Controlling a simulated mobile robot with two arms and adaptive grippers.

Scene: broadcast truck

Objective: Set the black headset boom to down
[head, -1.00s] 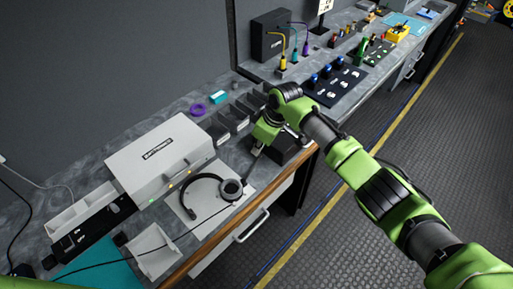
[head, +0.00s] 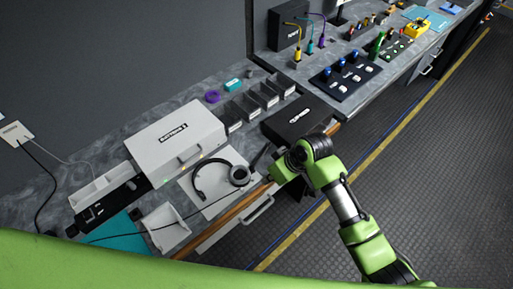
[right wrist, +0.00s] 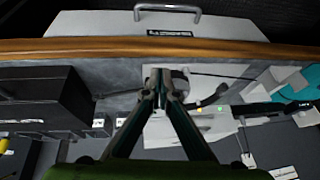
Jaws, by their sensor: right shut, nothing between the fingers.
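The black headset (head: 198,184) lies on a pale mat (head: 221,207) near the bench's front edge, its band curving left. Its round grey-and-black earcup (head: 239,175) is at the right end. A thin dark bar that looks like the boom (head: 259,156) slants from the earcup up and right. My right gripper (head: 268,178) is just right of the earcup, over the wooden edge, its fingertips small and partly hidden. In the right wrist view, its fingers (right wrist: 160,76) are together and empty, hiding part of the headset; contact cannot be told. My left gripper is out of view.
A white box (head: 176,146) stands behind the headset. A black case (head: 300,118) is to its right, behind my right arm. A white tray (head: 166,228) stands at left, with a dark cable crossing it. A drawer handle (head: 254,218) sticks out below the wooden edge.

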